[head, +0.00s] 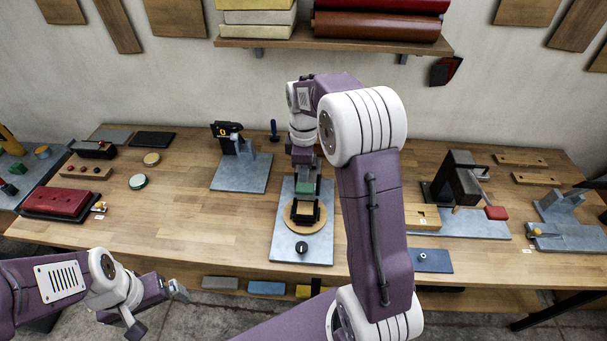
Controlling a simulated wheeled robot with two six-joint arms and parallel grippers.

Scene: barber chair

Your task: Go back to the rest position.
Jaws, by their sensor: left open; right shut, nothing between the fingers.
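My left gripper (157,309) is at the lower left, in front of the workbench's front edge. Its two fingers are spread and nothing is between them. My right arm rises through the middle of the view and bends over the bench. My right gripper (303,178) points down at a grey fixture plate (288,252) and is shut with nothing held. I cannot tell whether the fingertips touch the green piece.
The wooden workbench (185,215) carries a red pad (60,203) at left, a grey stand (240,175), a black press with a red end (457,180) and a grey vise (565,235). A shelf (330,45) with rolls hangs above. Bare bench lies left of the fixture.

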